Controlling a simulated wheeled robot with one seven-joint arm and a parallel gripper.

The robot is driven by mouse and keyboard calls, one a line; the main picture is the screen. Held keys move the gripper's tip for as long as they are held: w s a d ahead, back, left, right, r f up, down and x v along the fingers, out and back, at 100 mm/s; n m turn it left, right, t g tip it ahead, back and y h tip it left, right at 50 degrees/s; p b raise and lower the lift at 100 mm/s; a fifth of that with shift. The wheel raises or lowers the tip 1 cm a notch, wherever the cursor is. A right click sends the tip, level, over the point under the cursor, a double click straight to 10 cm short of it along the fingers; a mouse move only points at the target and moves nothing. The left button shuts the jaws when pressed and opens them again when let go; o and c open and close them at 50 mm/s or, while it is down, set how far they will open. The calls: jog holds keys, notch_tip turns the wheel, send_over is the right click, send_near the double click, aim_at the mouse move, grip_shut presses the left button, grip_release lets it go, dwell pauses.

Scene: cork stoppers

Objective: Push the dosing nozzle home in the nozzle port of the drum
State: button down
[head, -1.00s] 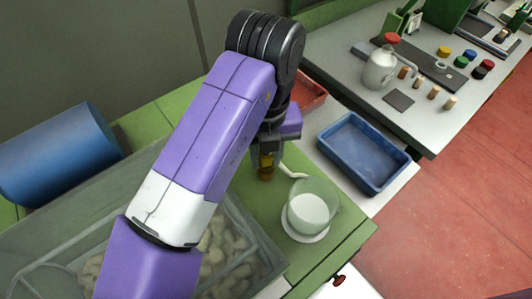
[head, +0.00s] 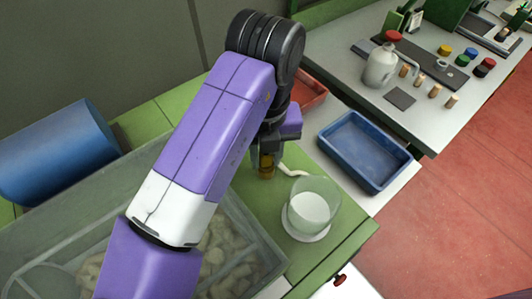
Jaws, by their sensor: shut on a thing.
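My gripper (head: 266,155) points down over the green worktop, right of my purple arm. It is shut on a small amber-brown piece (head: 266,171), which looks like the dosing nozzle. The piece is upright, and the view is too small to show whether its lower end touches anything. A blue drum (head: 58,155) lies on its side at the far left, well apart from my gripper. No nozzle port can be made out on its visible side.
A glass beaker (head: 313,206) with white contents stands right of my gripper, beside a pale curved piece (head: 292,171). A clear bin (head: 262,262) of cork-coloured pieces is in front. A blue tray (head: 364,150) and a red tray (head: 310,95) lie beyond.

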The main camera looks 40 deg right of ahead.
jog(key=shift+f+b, duration=0.35)
jog(key=shift+f, duration=0.1)
jog(key=c, duration=1)
grip_release()
jog(key=shift+c, duration=0.2)
jog(key=shift+r, duration=3.95)
